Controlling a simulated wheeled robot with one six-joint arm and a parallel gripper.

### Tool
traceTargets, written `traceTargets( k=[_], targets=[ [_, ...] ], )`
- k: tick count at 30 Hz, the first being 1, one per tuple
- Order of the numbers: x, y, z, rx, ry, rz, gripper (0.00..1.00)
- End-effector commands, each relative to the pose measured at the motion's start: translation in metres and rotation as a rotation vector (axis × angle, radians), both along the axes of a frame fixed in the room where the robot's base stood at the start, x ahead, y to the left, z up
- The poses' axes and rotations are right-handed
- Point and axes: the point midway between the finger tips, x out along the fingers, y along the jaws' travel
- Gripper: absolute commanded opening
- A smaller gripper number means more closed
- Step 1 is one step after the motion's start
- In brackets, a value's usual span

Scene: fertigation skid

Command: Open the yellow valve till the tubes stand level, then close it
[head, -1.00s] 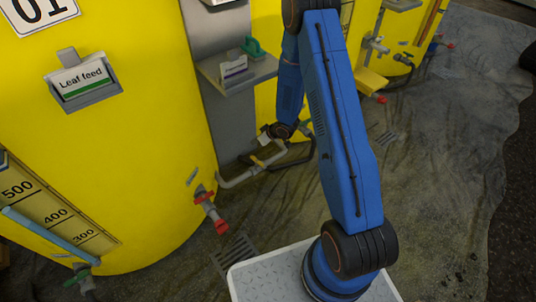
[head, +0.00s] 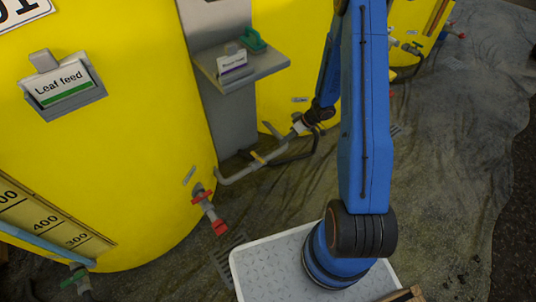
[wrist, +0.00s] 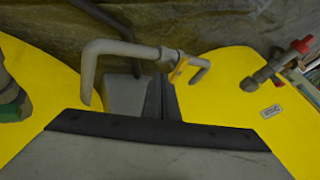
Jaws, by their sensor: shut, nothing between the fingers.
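The yellow valve handle (head: 258,158) sits on the grey pipe (head: 235,175) low between two yellow tanks. The handle also shows in the wrist view (wrist: 180,71); it appears to lie across the pipe, though it is small. My gripper (head: 297,126) is small in the head view, shut and empty, up and right of the handle and apart from it. A sight tube (head: 40,243) with blue in it runs along the scale of the left tank (head: 140,130).
A grey shelf (head: 268,72) with a card and a green item juts out above the pipe. A dark hose (head: 300,155) curves beside the pipe. Floor is open at right.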

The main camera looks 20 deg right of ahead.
Motion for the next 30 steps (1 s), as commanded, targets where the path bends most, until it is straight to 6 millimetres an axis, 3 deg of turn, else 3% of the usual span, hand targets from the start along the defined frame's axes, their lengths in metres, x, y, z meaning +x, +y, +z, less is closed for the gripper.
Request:
traceTargets(
  k=[15,21,30],
  targets=[
    [0.011,0.053,-0.072,-0.001,0.003,0.002,0.0],
    [-0.001,0.076,-0.069,-0.001,0.001,0.0,0.0],
    [-0.007,0.086,-0.068,-0.001,0.0,-0.001,0.0]
  ],
)
